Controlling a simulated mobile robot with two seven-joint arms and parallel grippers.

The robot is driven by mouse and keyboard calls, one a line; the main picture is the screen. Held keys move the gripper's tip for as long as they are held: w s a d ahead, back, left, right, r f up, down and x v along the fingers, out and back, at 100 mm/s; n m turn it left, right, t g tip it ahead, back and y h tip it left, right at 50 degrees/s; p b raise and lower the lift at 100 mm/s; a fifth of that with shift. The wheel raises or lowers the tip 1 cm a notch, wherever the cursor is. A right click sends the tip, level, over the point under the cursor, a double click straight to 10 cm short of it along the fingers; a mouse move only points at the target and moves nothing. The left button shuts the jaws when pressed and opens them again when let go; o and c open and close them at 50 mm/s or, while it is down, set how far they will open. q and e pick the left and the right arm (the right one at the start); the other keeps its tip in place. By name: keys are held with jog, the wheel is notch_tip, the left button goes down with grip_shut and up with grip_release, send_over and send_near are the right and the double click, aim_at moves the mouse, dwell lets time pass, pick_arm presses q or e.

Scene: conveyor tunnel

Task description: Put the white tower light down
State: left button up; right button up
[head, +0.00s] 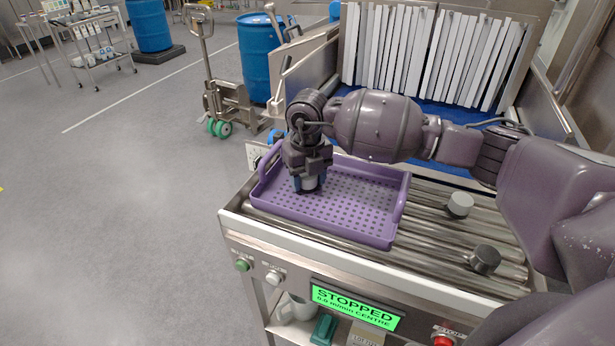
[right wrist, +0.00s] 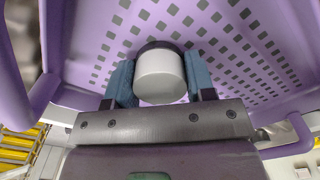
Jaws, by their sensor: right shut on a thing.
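My right gripper (head: 309,186) points down inside the purple tray (head: 360,224), near its left end. It is shut on the white tower light (head: 308,182), a short white cylinder mostly hidden by the gripper in the head view. In the right wrist view the white tower light (right wrist: 161,78) shows between the two blue fingertips of the gripper (right wrist: 160,84), with a dark band at its far end. The perforated tray floor (right wrist: 110,50) is close behind it. I cannot tell whether the light touches the floor. My left gripper is not in view.
The tray rests on the conveyor rollers (head: 430,235). A light grey cylinder (head: 460,204) and a dark one (head: 486,259) stand on the rollers at right. White strip curtains (head: 430,55) hang at the tunnel mouth. The panel display (head: 354,305) reads STOPPED. The tray floor around the gripper is bare.

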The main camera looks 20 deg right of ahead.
jog(key=o, duration=1.1)
jog(key=shift+r, duration=0.55)
notch_tip(320, 180, up, 10)
jog(key=shift+f+b, duration=0.1)
jog(key=shift+b, duration=0.4)
jog(key=shift+r, duration=0.6)
